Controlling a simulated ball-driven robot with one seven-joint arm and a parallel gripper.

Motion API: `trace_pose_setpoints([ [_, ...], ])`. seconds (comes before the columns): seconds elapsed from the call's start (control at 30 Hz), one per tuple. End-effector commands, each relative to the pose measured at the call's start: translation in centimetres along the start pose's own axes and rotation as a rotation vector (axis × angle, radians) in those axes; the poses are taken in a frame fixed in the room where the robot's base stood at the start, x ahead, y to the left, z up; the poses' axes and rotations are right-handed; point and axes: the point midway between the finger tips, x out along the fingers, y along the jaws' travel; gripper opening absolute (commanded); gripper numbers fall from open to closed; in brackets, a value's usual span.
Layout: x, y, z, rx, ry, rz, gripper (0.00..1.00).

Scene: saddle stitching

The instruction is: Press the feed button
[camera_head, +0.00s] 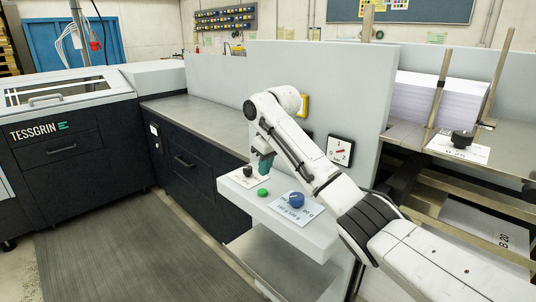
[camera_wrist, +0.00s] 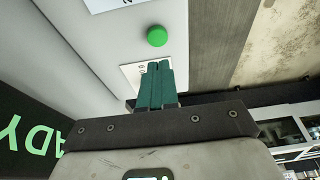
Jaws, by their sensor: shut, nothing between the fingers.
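A round green button (camera_head: 263,192) sits on a pale ledge (camera_head: 312,236); it also shows in the wrist view (camera_wrist: 157,36). No label on it is readable, so I cannot tell whether it is the feed button. My gripper (camera_head: 265,168) has teal fingers, pressed together and empty. It points down over the back of the ledge, behind the green button and apart from it. In the wrist view the fingertips (camera_wrist: 157,66) cover part of a white label plate (camera_wrist: 131,72). A black knob (camera_head: 248,171) stands on the ledge just left of the fingers in the head view.
A blue knob (camera_head: 297,199) on a white label stands right of the green button. A dial (camera_head: 340,151) and a yellow-framed part (camera_head: 303,104) are on the upright panel (camera_head: 345,95) behind my arm. A grey counter (camera_head: 200,125) lies to the left. A paper stack (camera_head: 435,98) is at right.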

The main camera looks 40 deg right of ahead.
Motion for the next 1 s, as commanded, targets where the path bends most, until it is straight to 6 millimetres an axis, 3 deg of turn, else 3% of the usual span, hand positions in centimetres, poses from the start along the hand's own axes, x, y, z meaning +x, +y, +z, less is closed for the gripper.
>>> trace_pose_setpoints([
  [0.1, 2.3, 0.0, 0.1, 0.001, -0.002, 0.000, 0.00],
  [0.33, 5.0, 0.1, 0.9, 0.000, 0.000, 0.000, 0.00],
  [0.87, 6.0, 0.0, 1.2, 0.000, 0.000, -0.001, 0.00],
  [1.0, 7.3, -0.1, 1.6, 0.001, 0.000, -0.004, 0.00],
])
